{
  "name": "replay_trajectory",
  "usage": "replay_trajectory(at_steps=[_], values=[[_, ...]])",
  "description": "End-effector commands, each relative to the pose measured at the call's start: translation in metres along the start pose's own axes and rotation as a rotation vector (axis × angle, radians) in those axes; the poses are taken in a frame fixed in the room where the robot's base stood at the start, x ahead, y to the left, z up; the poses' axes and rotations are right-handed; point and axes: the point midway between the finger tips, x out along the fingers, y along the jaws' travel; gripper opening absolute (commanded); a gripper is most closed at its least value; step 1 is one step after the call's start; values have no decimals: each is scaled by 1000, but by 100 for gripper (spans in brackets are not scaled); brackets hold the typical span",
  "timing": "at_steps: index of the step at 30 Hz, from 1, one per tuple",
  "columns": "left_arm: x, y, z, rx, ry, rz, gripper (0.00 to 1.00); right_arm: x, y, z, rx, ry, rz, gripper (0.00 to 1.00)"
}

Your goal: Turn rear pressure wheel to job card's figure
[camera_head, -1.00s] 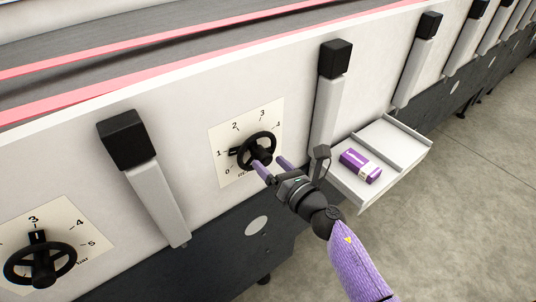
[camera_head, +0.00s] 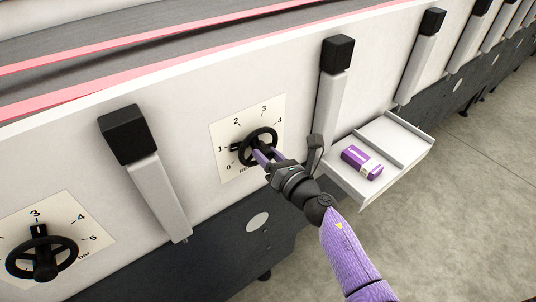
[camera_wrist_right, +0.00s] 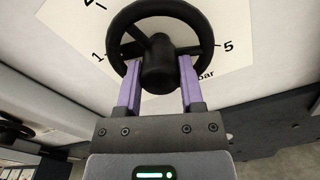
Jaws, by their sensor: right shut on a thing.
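The rear pressure wheel (camera_head: 271,136) is a black handwheel on a white dial plate (camera_head: 228,134) with figures from 0 up. In the head view its black pointer (camera_head: 236,147) lies at 1. My right gripper (camera_head: 262,156) is at the wheel's centre. In the right wrist view its purple fingers (camera_wrist_right: 160,88) stand either side of the black hub (camera_wrist_right: 158,68), shut on it. The wheel's rim (camera_wrist_right: 118,28) also shows there, with the 5 and "bar" beside it. My left gripper is not in view, and I cannot make out a job card.
A second handwheel (camera_head: 42,262), its pointer at 3, is at the lower left. Grey levers with black knobs (camera_head: 128,133) stand along the panel. A tray (camera_head: 408,160) holding a purple and white box (camera_head: 362,162) juts out at right.

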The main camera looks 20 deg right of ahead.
Motion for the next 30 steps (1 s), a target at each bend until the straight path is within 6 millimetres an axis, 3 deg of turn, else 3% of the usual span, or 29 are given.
replay_trajectory(at_steps=[11,30], values=[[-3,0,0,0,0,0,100,0,0,1,117,1,-1,0],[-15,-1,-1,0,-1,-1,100,0,-1,0,705,3,-3,0]])
